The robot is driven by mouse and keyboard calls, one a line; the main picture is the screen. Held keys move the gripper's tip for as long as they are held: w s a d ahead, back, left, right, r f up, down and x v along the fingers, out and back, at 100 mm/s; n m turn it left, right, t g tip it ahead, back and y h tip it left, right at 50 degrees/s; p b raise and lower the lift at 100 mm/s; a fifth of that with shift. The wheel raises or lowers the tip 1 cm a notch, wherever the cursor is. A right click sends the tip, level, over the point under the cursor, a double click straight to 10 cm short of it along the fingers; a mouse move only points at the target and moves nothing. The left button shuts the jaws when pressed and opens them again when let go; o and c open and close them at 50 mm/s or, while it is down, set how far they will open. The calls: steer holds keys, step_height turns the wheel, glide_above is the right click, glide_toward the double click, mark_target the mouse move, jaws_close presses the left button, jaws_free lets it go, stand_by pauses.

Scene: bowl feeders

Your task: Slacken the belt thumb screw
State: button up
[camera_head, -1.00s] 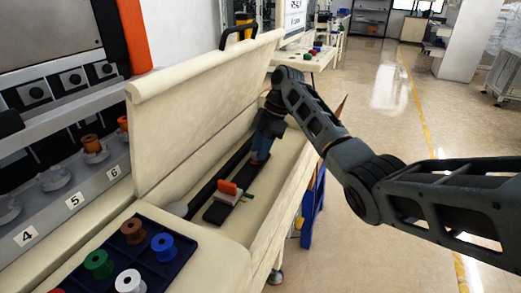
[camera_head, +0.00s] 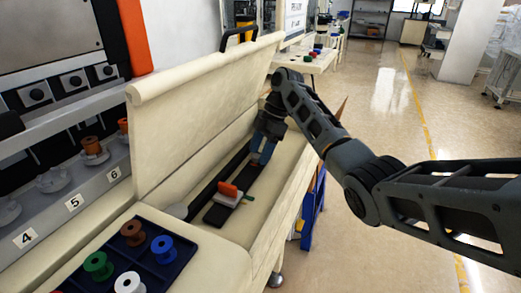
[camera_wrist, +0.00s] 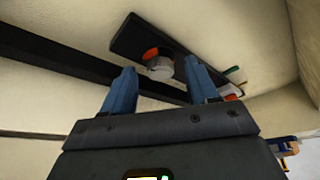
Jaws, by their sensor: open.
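My gripper (camera_head: 260,160) is inside the long cream open-lidded compartment, pointing down. Its two blue fingers are apart and empty in the wrist view (camera_wrist: 162,78). A round pale grey knob with an orange part (camera_wrist: 160,67), which looks like the thumb screw, shows beyond and between the fingertips; I see no contact. It stands on a black plate (camera_wrist: 126,40). In the head view my gripper hides the knob. The plate (camera_head: 207,215) also carries a red block (camera_head: 228,189) on a white piece, nearer the camera. A dark belt-like strip (camera_head: 208,192) runs alongside.
The raised cream lid (camera_head: 200,110) stands left of my arm, and the compartment's cream wall (camera_head: 278,205) is at right. A dark blue tray (camera_head: 143,262) of coloured spools is in front. Numbered feeder positions (camera_head: 75,202) line the left. Open floor lies to the right.

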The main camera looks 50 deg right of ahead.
steer(key=v, duration=0.7)
steer(key=shift+r, duration=0.35)
steer(key=shift+d, duration=0.15)
